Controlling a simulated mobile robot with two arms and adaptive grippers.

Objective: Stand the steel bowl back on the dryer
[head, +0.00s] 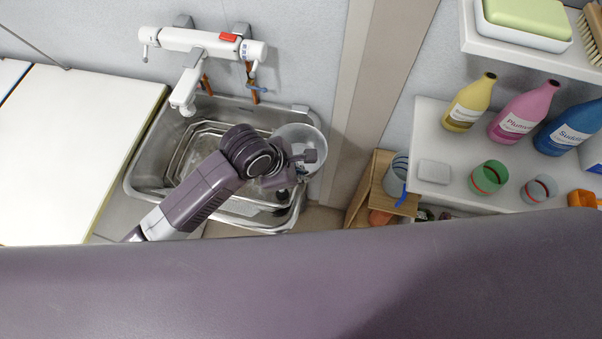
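A round grey bowl (301,133), which looks like the steel bowl, is at the right end of the sink basin (150,150). Its near part is hidden behind my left gripper. My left gripper (294,170) reaches in from the left over the basin and overlaps the bowl's near side. I cannot tell whether its fingers touch the bowl or how far apart they are. A flat white top (60,130) lies left of the sink; I cannot tell whether it is the dryer. My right gripper is not in view.
A white wall tap (200,45) overhangs the basin's back. A shelf (450,150) at right holds yellow (468,103), pink (523,110) and blue bottles (570,127) and cups. A grey bucket (396,175) stands right of the sink. The white top looks clear.

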